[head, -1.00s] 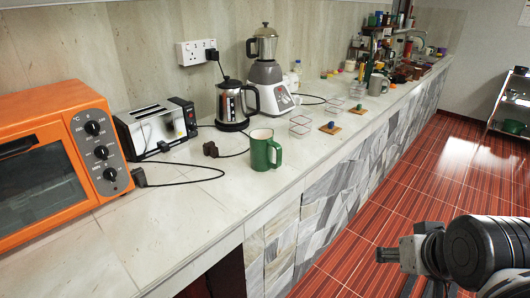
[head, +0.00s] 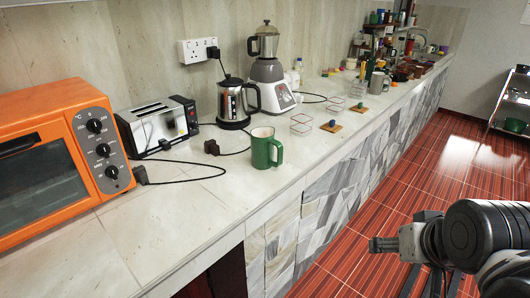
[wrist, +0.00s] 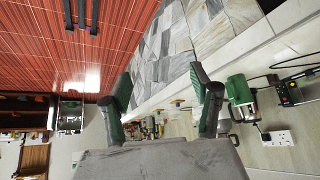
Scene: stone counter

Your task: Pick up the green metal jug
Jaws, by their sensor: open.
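The green metal jug (head: 266,149) stands upright on the stone counter (head: 215,205), near its front edge, with its handle to the right. It also shows in the wrist view (wrist: 240,90), outside the fingers on the right. My gripper (head: 384,246) is out over the red floor, to the right of and lower in the picture than the jug, well apart from it. In the wrist view my gripper (wrist: 163,100) has its two fingers spread, with nothing held between them.
An orange oven (head: 62,160), a toaster (head: 158,127), a kettle (head: 236,102) and a blender (head: 267,65) stand behind or left of the jug. A black cable lies behind it. Clear containers (head: 301,123) and small coasters (head: 331,127) stand to its right. Counter in front left is bare.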

